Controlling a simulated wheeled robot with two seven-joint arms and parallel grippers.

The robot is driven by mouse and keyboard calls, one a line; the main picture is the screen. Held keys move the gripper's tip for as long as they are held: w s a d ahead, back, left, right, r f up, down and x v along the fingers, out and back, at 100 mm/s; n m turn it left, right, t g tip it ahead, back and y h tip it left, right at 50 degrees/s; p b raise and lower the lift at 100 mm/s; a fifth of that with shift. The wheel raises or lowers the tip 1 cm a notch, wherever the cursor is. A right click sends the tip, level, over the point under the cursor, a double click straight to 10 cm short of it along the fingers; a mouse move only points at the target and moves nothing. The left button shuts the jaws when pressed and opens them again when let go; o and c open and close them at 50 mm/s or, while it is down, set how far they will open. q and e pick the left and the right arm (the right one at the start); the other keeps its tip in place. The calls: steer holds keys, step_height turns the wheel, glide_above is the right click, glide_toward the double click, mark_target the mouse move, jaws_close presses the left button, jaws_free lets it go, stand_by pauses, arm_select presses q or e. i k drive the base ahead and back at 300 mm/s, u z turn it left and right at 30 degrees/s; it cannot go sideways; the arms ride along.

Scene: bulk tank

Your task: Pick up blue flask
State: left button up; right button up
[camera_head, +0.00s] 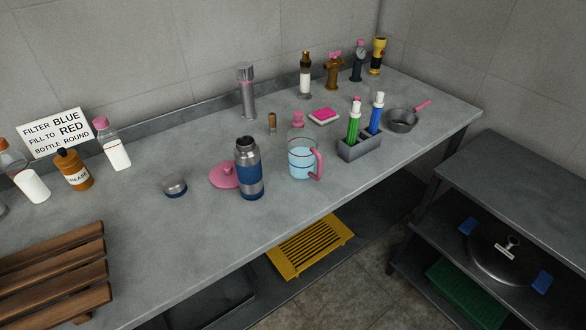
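The blue flask (249,178) stands upright on the grey steel counter (130,240), near its front edge and left of the middle of the view. It is a steel flask with a wide blue band around its lower body, and its dark mouth is open at the top. A short steel cap with a blue lower band (174,186) sits apart on the counter to its left. Neither of my grippers shows in this view.
A pink lid (224,176) lies close at the flask's left. A jug of pale blue liquid (301,160) with a pink handle stands to its right. A tall steel cylinder (247,92) stands behind. A wooden slatted rack (55,270) is at front left.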

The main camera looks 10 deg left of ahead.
mark_target(247, 153)
steer(key=z, duration=0.75)
steer(key=i, duration=0.4)
steer(key=u, duration=2.05)
